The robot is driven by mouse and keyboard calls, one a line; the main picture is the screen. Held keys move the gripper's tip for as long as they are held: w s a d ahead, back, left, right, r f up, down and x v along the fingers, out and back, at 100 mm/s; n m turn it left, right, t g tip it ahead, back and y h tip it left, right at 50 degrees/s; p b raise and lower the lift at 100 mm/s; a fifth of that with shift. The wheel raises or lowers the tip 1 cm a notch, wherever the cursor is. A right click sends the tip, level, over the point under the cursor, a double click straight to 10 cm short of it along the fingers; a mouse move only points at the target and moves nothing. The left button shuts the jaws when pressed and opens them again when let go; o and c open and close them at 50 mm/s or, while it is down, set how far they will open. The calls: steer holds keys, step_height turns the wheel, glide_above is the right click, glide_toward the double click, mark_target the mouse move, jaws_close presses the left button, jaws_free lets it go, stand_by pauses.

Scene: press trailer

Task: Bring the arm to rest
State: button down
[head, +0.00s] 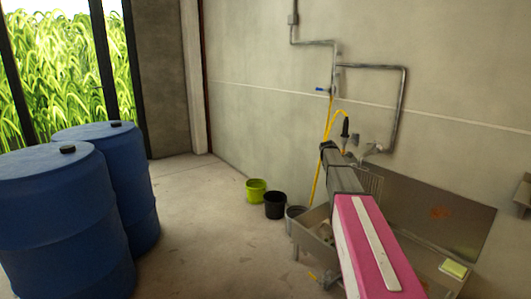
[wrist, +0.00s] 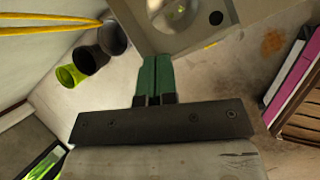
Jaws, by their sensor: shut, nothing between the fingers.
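My gripper (wrist: 154,62) shows in the wrist view as two green fingers pressed together, with nothing between them. The dark bar behind them crosses the middle of the view. The fingers appear in front of the edge of a pale sink unit (wrist: 228,22), but I cannot tell the distance. In the head view my pink and grey arm (head: 370,245) stretches from the bottom right toward the wall, over the sink unit (head: 318,238). The fingers cannot be made out in the head view.
A green bucket (head: 256,190), a black bucket (head: 275,205) and a grey bucket (head: 296,213) stand left of the sink. Two blue barrels (head: 60,225) stand at the left. A yellow hose (head: 323,155) hangs by the wall pipes. Floor between barrels and buckets is clear.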

steer(key=s+a+f+m+g+y, duration=0.1)
steer(key=s+a+f+m, duration=0.4)
steer(key=s, duration=1)
steer(key=s+a+f+m+g+y, duration=0.1)
steer(key=s+a+f+m, duration=0.5)
steer(key=s, duration=0.9)
steer(key=s+a+f+m+g+y, duration=0.1)
steer(key=s+a+f+m+y, duration=0.1)
steer(key=s+a+f+m, duration=0.3)
steer(key=s+a+m, duration=0.1)
steer(key=s+m, duration=0.3)
steer(key=s, duration=0.5)
steer(key=shift+s+a+f, duration=0.3)
steer(key=shift+s+f, duration=0.05)
steer(key=shift+s, duration=0.05)
